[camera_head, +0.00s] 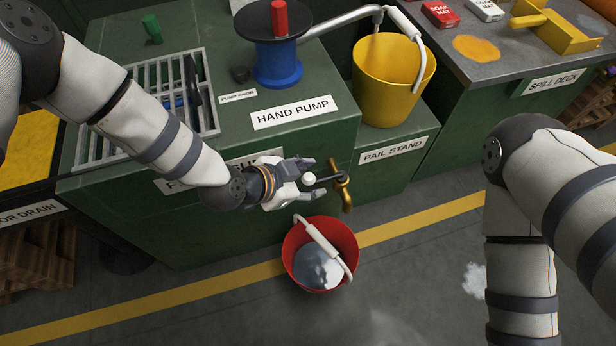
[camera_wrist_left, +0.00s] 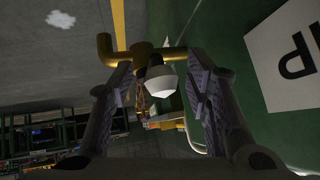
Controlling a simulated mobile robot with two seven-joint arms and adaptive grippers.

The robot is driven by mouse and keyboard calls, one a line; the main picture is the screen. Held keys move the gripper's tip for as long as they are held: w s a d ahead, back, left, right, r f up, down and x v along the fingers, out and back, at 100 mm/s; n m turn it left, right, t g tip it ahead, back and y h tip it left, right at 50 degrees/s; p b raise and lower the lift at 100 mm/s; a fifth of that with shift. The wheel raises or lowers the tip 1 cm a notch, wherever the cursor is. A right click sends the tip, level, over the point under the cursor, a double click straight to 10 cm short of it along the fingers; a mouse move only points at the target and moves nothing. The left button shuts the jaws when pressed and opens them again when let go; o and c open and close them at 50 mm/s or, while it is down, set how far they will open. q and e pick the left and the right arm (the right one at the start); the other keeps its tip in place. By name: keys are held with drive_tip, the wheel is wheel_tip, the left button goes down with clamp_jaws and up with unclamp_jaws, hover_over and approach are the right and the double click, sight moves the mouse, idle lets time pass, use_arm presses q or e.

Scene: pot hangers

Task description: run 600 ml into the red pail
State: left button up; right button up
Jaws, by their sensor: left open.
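The red pail (camera_head: 291,262) stands on the floor below the brass tap (camera_head: 344,187) on the green cabinet's front. A pale grey-blue patch shows inside it, and I cannot read a level. No stream shows below the tap. The tap's white knob (camera_head: 309,178) faces my left gripper (camera_head: 318,178). In the left wrist view, the knob (camera_wrist_left: 160,80) sits between the open fingers of my left gripper (camera_wrist_left: 160,88), with gaps showing on both sides. The brass tap (camera_wrist_left: 110,52) is just beyond. My right gripper is out of view; only my right arm shows.
A yellow pail (camera_head: 385,85) sits on the pail stand under a white-handled spout. A blue spool with a red knob (camera_head: 279,65) and a metal grate (camera_head: 150,90) are on the cabinet top. A spill deck (camera_head: 500,62) is at the right.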

use_arm(q)
clamp_jaws()
drive_tip(key=shift+r, duration=0.1)
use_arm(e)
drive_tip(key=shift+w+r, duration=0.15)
